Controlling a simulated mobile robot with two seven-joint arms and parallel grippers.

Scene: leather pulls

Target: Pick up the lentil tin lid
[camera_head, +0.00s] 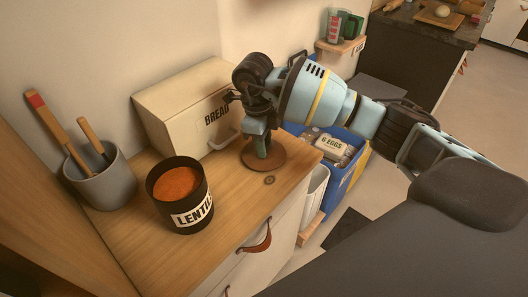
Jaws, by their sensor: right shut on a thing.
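The lentil tin lid (249,161) is a flat, round brown disc at the right part of the wooden counter, in front of the bread box. My right gripper (263,151) points down over its middle and is shut on it; the fingers hide the part they grip. I cannot tell whether the lid touches the counter or is just above it. The black lentil tin (183,222) stands upright and open to the left of the lid, filled with orange lentils. My left gripper is not in view.
A cream bread box (180,108) stands against the wall behind the gripper. A grey crock (99,181) with wooden-handled utensils is at the left. Bare counter lies between tin and lid.

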